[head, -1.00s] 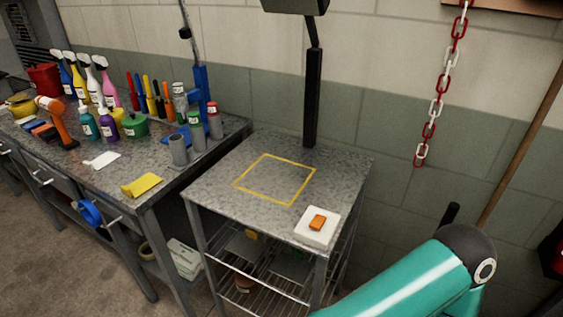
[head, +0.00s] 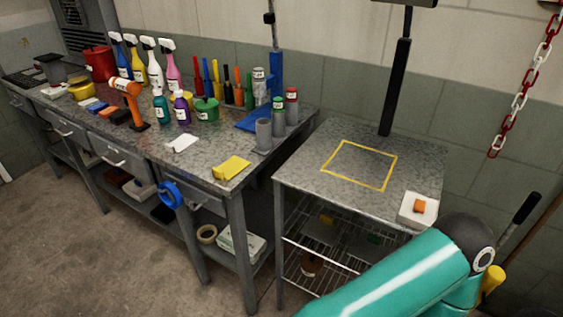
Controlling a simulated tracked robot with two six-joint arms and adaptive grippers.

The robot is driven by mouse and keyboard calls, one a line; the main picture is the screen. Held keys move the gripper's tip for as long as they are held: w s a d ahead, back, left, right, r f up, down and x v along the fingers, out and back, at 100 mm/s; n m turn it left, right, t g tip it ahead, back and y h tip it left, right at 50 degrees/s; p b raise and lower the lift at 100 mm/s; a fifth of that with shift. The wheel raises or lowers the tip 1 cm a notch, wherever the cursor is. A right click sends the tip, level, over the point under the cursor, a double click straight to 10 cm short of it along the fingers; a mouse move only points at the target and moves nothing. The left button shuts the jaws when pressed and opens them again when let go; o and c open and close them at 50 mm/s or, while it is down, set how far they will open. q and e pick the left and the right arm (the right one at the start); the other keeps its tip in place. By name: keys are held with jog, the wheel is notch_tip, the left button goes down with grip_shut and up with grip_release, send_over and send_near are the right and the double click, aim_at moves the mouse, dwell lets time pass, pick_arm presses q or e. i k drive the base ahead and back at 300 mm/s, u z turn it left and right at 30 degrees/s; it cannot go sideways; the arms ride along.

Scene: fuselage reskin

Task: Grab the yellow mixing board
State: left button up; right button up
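The yellow mixing board (head: 231,168) lies flat near the front right corner of the long grey workbench (head: 215,150) in the head view. It looks like a small yellow plate with a raised edge or handle. Nothing touches it. A teal arm link of mine fills the lower right, well to the right of the board. Neither gripper shows in the view.
A white board (head: 183,143) lies left of the yellow one. Behind stand an orange tool (head: 128,97), bottles and grey cups (head: 263,134). A blue tape roll (head: 171,195) hangs at the bench front. A side table (head: 310,160) with a yellow square stands right.

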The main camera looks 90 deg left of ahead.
aim_at(228, 170)
jog(key=u, duration=0.05)
jog(key=k, duration=1.8)
jog(key=u, duration=1.3)
jog(key=i, duration=1)
jog(key=u, duration=0.1)
